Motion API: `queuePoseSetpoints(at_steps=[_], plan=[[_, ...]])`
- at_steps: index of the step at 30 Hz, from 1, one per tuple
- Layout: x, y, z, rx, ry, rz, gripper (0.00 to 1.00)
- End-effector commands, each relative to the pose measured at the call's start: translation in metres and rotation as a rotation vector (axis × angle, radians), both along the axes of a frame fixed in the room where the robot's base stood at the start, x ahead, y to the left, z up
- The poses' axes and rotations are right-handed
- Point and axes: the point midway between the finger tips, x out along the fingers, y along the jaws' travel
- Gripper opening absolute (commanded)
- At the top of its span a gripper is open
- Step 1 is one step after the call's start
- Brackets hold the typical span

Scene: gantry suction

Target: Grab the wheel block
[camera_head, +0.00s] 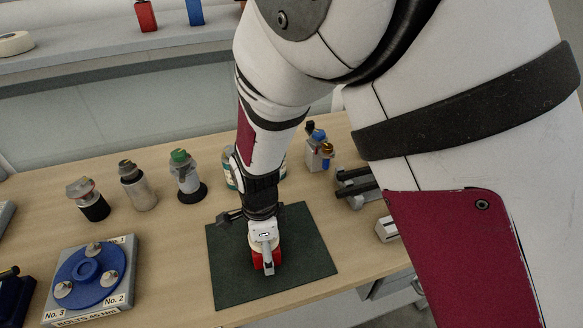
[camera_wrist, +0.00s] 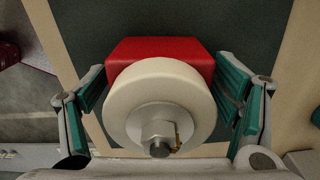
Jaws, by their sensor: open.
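The wheel block (camera_wrist: 160,52) is a red block with a round cream wheel (camera_wrist: 118,97) and a metal nut and bolt (camera_wrist: 160,135) at its centre. It sits on a dark green mat (camera_head: 225,280) on the wooden bench. In the wrist view my gripper (camera_wrist: 165,92) is open, with one green-padded finger on each side of the block and gaps between. In the head view the gripper (camera_head: 264,245) is over the block and hides most of it; a red part (camera_head: 276,258) shows beneath.
A blue disc fixture (camera_head: 88,272) with several bolts stands left of the mat. Several bottle-like items, one with a green cap (camera_head: 180,157), stand behind it. Grey metal parts (camera_head: 357,184) lie to the right. A shelf with a red block (camera_head: 145,15) and a blue block (camera_head: 195,12) is behind.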

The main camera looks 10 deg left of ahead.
Motion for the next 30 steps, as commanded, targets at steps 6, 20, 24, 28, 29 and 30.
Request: queuePoseSetpoints(at_steps=[6,20,24,28,29,30], plan=[[-0.0001,0.0004,-0.0024,0.001,0.000,0.001,0.82],[0.0002,0.0009,-0.0015,0.002,-0.002,0.001,0.00],[0.0002,0.0009,-0.0015,0.002,-0.002,0.001,0.00],[0.0000,0.0009,0.0003,0.002,-0.002,0.000,0.00],[-0.0001,0.0009,0.0014,0.002,-0.002,0.000,0.00],[-0.0004,0.0008,0.0033,0.002,-0.002,0.000,0.00]])
